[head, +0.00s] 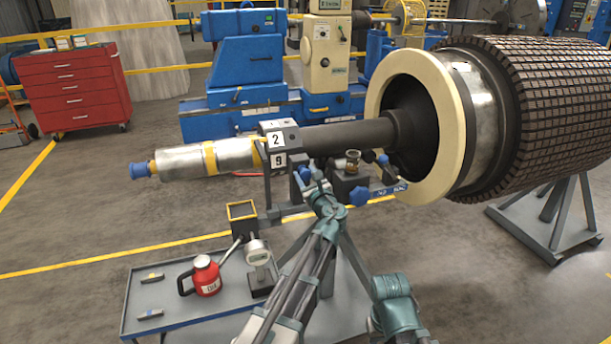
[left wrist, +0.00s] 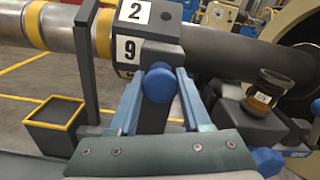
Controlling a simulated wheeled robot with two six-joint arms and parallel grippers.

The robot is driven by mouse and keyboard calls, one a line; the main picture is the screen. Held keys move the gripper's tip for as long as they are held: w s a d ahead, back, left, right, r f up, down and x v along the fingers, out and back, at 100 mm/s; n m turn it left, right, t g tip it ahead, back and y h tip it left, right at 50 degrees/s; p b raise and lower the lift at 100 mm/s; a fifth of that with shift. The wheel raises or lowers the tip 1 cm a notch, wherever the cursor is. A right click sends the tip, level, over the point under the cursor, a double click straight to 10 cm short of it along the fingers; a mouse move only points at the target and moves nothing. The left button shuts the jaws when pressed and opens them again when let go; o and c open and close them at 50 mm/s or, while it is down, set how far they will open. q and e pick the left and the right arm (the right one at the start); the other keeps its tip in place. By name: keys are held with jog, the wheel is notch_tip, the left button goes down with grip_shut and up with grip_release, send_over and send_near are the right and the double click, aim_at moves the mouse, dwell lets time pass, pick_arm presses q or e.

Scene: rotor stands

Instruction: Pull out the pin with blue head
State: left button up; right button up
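A pin with a blue faceted head (left wrist: 158,84) sits below the block labelled 2 and 9 (left wrist: 140,38) in the left wrist view. My left gripper (left wrist: 158,98) is open, with one blue finger on each side of that head. A gap shows on both sides, so the fingers are not closed on it. In the head view my left gripper (head: 309,177) is in front of the stand below the shaft, and the pin is hard to make out there. A second blue head (head: 360,196) is to the right.
A rotor shaft (head: 345,136) rests on the stand, with the large rotor (head: 555,110) at right. A brown jar (head: 353,160) stands near the gripper. A yellow-rimmed box (head: 242,211) is to its left. A cart (head: 190,303) holds a red can (head: 206,277) and a gauge (head: 258,255).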

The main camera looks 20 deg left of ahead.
pick_arm(q)
grip_shut()
dwell(1.0)
